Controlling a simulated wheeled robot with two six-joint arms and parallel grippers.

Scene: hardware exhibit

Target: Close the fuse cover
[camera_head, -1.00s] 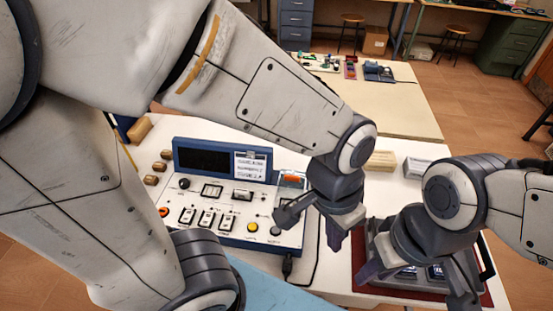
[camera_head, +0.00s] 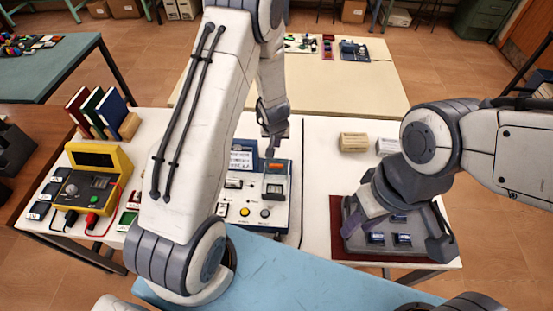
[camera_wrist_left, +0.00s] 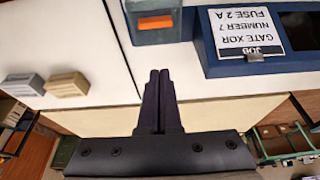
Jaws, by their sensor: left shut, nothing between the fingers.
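The blue and white panel (camera_head: 247,213) stands on the white table. The fuse holder, with an orange part (camera_head: 275,189), is at its right back corner; it also shows at the top of the left wrist view (camera_wrist_left: 156,22). A greyish, see-through cover (camera_head: 276,168) seems to stand at its back edge, but its exact angle is unclear. My left gripper (camera_head: 271,151) is shut and empty, above and behind the fuse holder. Its fingers (camera_wrist_left: 158,76) point toward the holder and appear apart from it. My right gripper (camera_head: 400,232) is open over a grey tray (camera_head: 428,212).
My left arm hides the panel's left part. A job card (camera_wrist_left: 247,32) stands beside the fuse holder. Two small blocks, one beige (camera_head: 353,142) and one grey (camera_head: 388,146), lie at the back right. A yellow meter (camera_head: 90,180) stands at left.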

